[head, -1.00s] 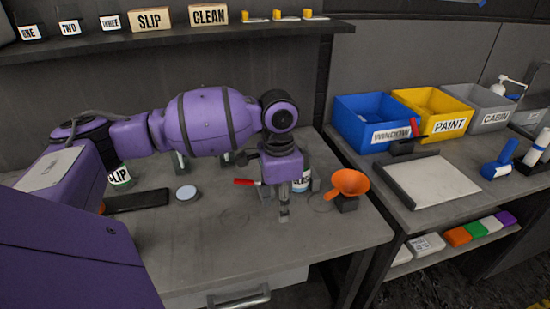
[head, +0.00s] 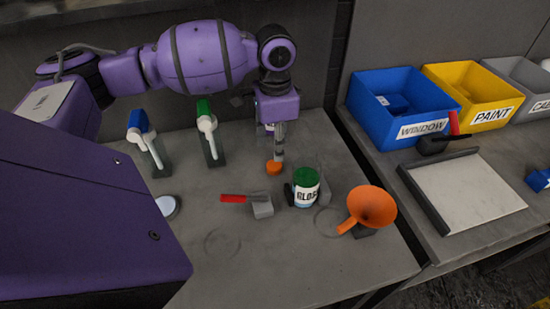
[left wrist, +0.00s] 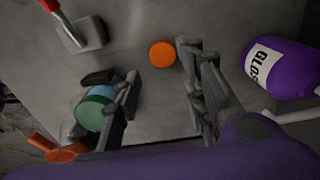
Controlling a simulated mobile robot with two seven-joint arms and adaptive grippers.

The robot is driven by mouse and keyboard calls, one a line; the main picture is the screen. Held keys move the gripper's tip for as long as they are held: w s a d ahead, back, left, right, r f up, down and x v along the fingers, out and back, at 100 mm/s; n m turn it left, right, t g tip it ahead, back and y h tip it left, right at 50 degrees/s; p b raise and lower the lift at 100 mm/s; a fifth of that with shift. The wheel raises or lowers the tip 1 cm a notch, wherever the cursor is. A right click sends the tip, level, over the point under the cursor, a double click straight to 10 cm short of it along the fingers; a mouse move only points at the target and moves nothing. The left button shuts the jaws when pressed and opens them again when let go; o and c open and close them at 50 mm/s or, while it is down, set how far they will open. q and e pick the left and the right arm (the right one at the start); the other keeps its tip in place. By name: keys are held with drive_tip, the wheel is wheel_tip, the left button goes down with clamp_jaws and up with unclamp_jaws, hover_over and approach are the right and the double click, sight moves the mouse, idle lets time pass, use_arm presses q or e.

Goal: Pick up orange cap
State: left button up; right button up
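The orange cap (head: 274,168) lies on the grey worktop, just below my left gripper (head: 279,155) in the head view. In the left wrist view the cap (left wrist: 162,54) shows as a flat orange disc on the table. My left gripper (left wrist: 160,80) is open there, its two dark fingers wide apart with nothing between them. The cap appears beyond the fingertips, closer to the right-hand finger, and I cannot tell how high the gripper is above it. My right gripper is in neither view.
A green-lidded can (head: 306,187), a red-handled tool (head: 245,200) and an orange funnel (head: 371,207) stand near the cap. Two spray bottles (head: 143,138) (head: 207,128) stand to the left. A purple labelled bottle (left wrist: 285,68) is close to the right-hand finger.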

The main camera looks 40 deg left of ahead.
sight(275, 168)
use_arm(q)
drive_tip(key=shift+s+d+f, duration=0.1)
drive_tip(key=shift+s+f, duration=0.1)
drive_tip(key=shift+f, duration=0.45)
drive_tip(key=shift+s+d+f, duration=0.1)
drive_tip(key=shift+s+f, duration=0.05)
drive_tip(key=shift+f, duration=0.45)
wheel_tip(275, 168, down, 5)
drive_tip(key=shift+r, duration=0.2)
drive_tip(key=shift+w, duration=0.1)
drive_tip(key=c, duration=0.6)
